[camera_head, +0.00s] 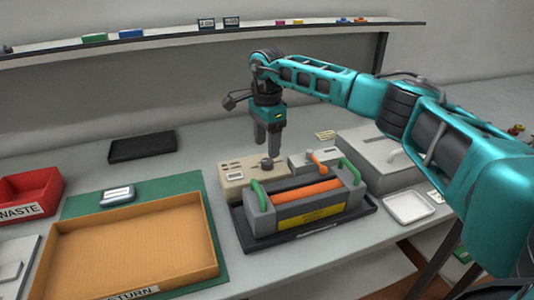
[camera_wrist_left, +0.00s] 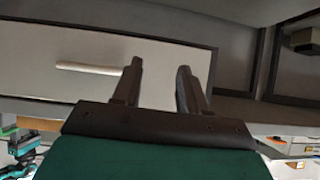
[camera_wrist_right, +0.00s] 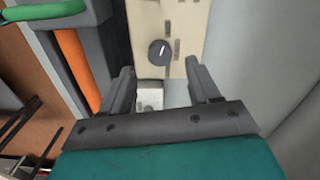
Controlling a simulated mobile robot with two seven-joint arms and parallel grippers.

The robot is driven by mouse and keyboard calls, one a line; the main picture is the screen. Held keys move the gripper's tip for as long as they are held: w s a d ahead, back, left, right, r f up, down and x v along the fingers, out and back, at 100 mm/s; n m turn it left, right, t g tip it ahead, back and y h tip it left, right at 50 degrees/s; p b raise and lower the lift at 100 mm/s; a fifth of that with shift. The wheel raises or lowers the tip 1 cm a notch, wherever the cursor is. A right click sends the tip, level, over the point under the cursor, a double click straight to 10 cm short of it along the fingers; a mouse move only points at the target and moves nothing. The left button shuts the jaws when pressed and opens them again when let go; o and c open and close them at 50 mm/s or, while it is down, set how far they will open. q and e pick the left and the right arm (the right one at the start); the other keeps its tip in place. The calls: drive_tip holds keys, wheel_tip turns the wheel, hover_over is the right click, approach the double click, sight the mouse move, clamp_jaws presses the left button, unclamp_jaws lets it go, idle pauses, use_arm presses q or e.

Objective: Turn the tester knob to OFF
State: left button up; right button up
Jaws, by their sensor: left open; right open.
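The tester (camera_head: 238,172) is a beige box on the table behind the grey cartridge holder. Its dark round knob (camera_head: 267,163) sits on its top near the right end. In the right wrist view the knob (camera_wrist_right: 158,50) shows a white pointer line, and small marks lie around it that I cannot read. My right gripper (camera_head: 270,150) points down above the tester close to the knob. It is open and empty, and in the right wrist view its fingers (camera_wrist_right: 160,80) stand apart, with the knob beyond them. My left gripper (camera_wrist_left: 155,85) is open and empty, away from the tester.
The cartridge holder (camera_head: 262,222), with green handles and an orange roller (camera_head: 306,191), stands just in front of the tester. A grey box with an orange lever (camera_head: 318,160) is to its right. An orange return tray (camera_head: 60,238) and red waste bin (camera_head: 50,190) lie left.

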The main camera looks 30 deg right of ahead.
sight(267, 162)
wheel_tip(267, 162, up, 8)
drive_tip(key=shift+s, duration=0.1)
idle(0.7)
